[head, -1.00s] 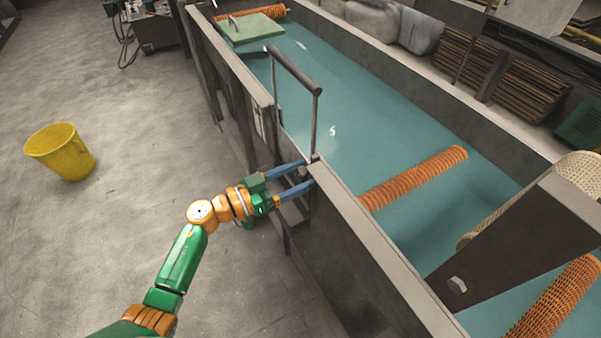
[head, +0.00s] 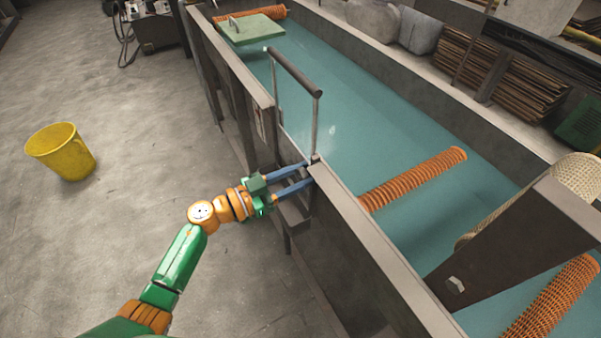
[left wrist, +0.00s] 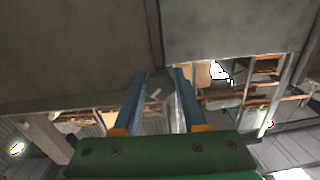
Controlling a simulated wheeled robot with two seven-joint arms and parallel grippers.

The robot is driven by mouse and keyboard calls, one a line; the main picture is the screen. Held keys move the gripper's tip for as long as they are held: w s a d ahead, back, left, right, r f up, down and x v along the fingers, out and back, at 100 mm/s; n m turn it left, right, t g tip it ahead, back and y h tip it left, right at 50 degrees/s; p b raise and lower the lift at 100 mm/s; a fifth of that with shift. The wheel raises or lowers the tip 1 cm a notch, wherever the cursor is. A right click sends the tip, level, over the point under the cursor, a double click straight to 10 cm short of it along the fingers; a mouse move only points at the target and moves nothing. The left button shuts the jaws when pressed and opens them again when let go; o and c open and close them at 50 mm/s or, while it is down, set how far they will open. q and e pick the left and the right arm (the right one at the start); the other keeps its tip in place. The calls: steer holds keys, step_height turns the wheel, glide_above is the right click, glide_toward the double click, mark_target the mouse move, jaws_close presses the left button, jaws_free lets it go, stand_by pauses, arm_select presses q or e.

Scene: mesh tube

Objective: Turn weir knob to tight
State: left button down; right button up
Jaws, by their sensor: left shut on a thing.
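My left gripper (head: 309,173) reaches across to the side wall of the tank (head: 375,232), at the foot of an upright metal rail (head: 315,125). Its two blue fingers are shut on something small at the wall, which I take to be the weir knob. In the left wrist view the fingers (left wrist: 163,82) stand a little apart, with a small grey thing (left wrist: 156,92) seen between them. The knob's shape and any tight mark cannot be made out. My right gripper is not in view.
The tank holds blue-green water (head: 370,130) with orange mesh tubes (head: 413,178) across it. A dark steel beam (head: 520,240) crosses at the right. A yellow bucket (head: 60,152) stands on the open concrete floor (head: 120,235) at the left.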

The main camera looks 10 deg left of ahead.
arm_select(q)
steer(key=shift+m, duration=2.2)
steer(key=shift+c, duration=2.3)
jaws_free()
steer(key=v, duration=0.7)
steer(key=shift+b, duration=0.3)
